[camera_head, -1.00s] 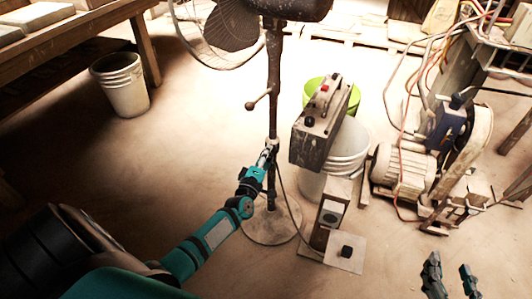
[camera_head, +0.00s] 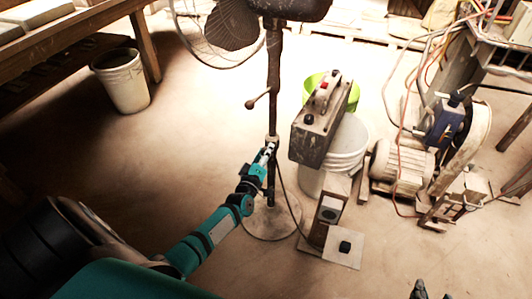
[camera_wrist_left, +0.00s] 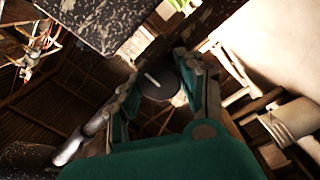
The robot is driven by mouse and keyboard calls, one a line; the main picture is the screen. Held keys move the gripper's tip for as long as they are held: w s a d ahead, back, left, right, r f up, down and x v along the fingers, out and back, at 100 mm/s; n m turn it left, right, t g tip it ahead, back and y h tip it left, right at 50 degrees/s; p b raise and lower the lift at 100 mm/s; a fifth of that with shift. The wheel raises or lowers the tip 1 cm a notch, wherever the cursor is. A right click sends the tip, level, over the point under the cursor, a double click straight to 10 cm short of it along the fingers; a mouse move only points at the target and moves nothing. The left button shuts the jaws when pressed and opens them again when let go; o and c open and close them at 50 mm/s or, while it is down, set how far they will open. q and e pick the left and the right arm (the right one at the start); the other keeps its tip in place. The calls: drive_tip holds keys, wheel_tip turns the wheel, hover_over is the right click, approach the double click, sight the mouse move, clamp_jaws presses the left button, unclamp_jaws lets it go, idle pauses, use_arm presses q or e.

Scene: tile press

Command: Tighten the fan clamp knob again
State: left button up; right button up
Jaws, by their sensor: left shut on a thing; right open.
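The fan (camera_head: 250,22) stands on a dark pole (camera_head: 274,85) with a round base (camera_head: 270,222). My left gripper (camera_head: 268,153) is at the collar on the pole and is shut on the clamp knob. In the left wrist view, the knob (camera_wrist_left: 157,86) is a dark disc with a white line, between the fingertips of my left gripper (camera_wrist_left: 158,90). In the head view the fingers hide the knob. My right gripper (camera_head: 431,293) is open at the bottom edge, only its fingertips showing, far from the fan.
A cable hangs by the pole. A lever with a ball end (camera_head: 250,104) sticks out above my left gripper.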

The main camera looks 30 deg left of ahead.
use_arm(q)
drive_tip(key=o, duration=1.2)
drive_tip(key=v, duration=1.2)
drive_tip(key=shift+f, duration=0.1)
